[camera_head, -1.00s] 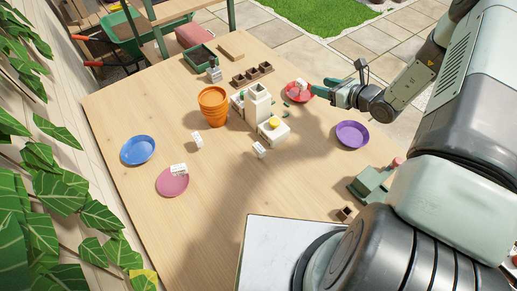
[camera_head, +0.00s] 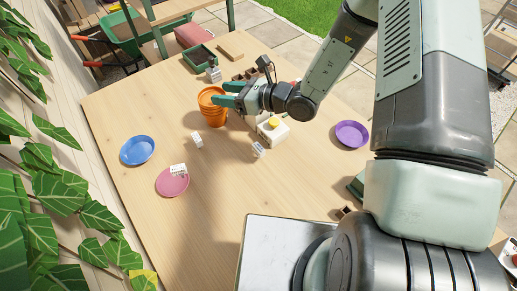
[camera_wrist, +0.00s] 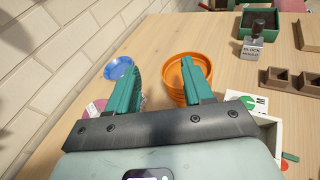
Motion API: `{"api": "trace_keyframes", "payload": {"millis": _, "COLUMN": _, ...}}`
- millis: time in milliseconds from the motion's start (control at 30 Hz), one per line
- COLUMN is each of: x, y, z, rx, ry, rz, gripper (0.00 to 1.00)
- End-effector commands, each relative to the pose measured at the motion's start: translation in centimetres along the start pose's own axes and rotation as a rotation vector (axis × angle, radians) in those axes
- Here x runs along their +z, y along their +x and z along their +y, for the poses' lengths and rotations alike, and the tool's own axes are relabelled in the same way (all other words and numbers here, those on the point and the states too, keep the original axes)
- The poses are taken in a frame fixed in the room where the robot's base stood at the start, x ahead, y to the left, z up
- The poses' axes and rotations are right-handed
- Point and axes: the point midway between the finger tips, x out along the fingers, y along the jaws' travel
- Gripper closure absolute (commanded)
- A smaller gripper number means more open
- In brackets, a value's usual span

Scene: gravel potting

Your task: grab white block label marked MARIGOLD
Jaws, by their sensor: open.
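Small white block labels lie on the table: one (camera_head: 197,139) stands left of centre, one (camera_head: 259,149) lies near the middle, and one (camera_head: 179,170) rests on the pink plate (camera_head: 172,184). Their print is too small to read, so I cannot tell which says MARIGOLD. My gripper (camera_head: 218,93) is open and empty, above or beside the stacked orange pots (camera_head: 213,116). In the wrist view its teal fingers (camera_wrist: 165,62) are apart, with the orange pots (camera_wrist: 172,80) seen behind the right finger.
A blue plate (camera_head: 138,150) lies at left and a purple plate (camera_head: 352,134) at right. A block mould (camera_wrist: 252,50) and brown trays (camera_wrist: 290,79) are behind. The front middle of the table is clear.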

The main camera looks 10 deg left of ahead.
Motion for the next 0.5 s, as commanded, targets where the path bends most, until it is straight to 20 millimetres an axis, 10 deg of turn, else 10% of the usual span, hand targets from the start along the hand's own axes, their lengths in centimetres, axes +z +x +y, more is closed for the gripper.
{"api": "trace_keyframes", "payload": {"millis": 500, "x": -13.1, "y": -9.4, "z": 4.5, "rx": -0.323, "ry": 0.006, "rz": -0.229, "gripper": 0.49}}
